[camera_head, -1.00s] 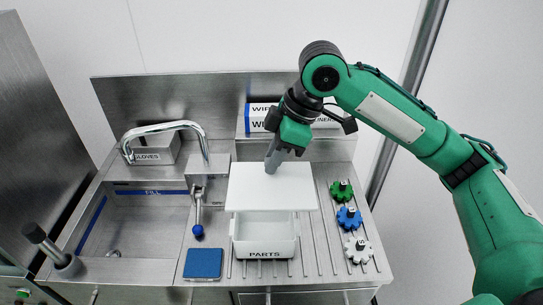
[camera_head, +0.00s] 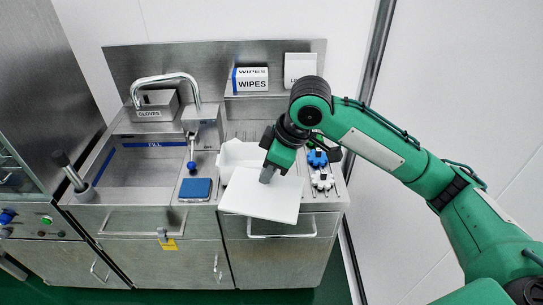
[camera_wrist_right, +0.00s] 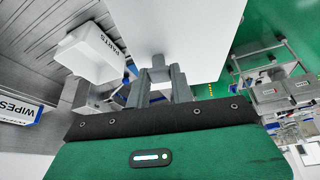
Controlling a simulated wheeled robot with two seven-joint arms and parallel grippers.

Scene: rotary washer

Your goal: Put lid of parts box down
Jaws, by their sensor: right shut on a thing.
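The white lid (camera_head: 262,198) of the parts box is a flat plate in the head view. My right gripper (camera_head: 268,174) is shut on it near its back edge and holds it tilted in front of the box, over the counter's front edge. The lid also fills the upper middle of the right wrist view (camera_wrist_right: 185,35), held between the fingers (camera_wrist_right: 160,75). The white parts box (camera_head: 237,155) stands on the ribbed counter, uncovered, partly behind the lid. It also shows in the right wrist view (camera_wrist_right: 90,52), with its PARTS label. My left gripper is not in view.
A blue gear (camera_head: 317,158) and a white gear (camera_head: 322,180) sit right of the lid. A blue sponge-like block (camera_head: 195,188) lies left of the box. The sink (camera_head: 145,165) and faucet (camera_head: 165,78) are further left. A WIPES box (camera_head: 250,78) stands on the shelf behind.

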